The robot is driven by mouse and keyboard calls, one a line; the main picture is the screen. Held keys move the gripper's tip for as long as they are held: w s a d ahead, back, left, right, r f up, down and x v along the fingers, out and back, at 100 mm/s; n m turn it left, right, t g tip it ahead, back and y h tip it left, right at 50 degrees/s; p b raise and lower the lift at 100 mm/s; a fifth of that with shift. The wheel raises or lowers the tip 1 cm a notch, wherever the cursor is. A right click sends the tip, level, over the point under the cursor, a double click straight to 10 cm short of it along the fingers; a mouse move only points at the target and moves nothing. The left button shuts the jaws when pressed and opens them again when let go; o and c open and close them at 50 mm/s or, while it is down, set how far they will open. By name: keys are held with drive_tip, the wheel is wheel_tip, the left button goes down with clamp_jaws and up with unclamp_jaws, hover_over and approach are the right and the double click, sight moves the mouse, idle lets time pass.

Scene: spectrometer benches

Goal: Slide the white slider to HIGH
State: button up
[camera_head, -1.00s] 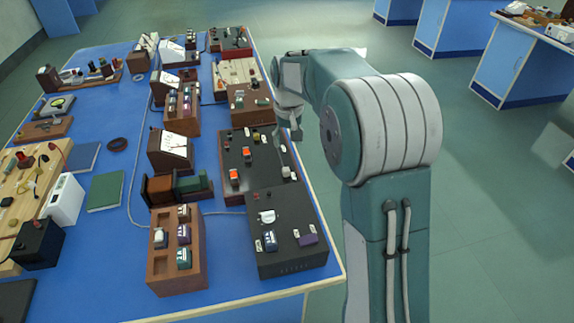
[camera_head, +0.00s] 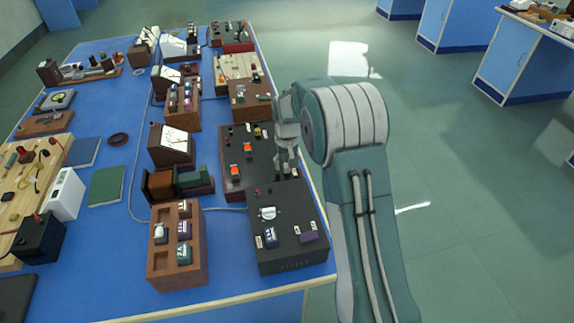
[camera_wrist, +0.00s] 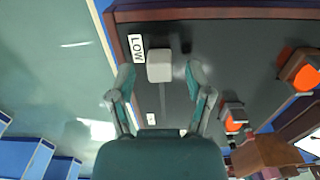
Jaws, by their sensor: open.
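The white slider (camera_wrist: 159,66) is a pale block at the top end of a straight slot in a dark panel (camera_wrist: 220,40), beside a LOW label (camera_wrist: 136,47) in the wrist view. A small white label (camera_wrist: 151,119) lies near the slot's other end; its text is unreadable. My gripper (camera_wrist: 160,76) is open, with one finger on each side of the slider and slightly short of it; I cannot tell whether either touches. In the head view my gripper (camera_head: 287,172) is over the right edge of the dark panel (camera_head: 236,187) and hides the slider.
Orange switches (camera_head: 234,171) stand on the panel left of my gripper. A black box (camera_head: 290,252) with a white knob is in front. A wooden rack (camera_head: 160,280) and a meter (camera_head: 172,144) stand to the left.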

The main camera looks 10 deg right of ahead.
drive_tip(key=shift+f, duration=0.5)
clamp_jaws()
drive_tip(key=w, duration=1.1)
drive_tip(key=shift+f, duration=0.1)
drive_tip(key=shift+w, duration=0.6)
unclamp_jaws()
drive_tip(key=shift+w, duration=0.15)
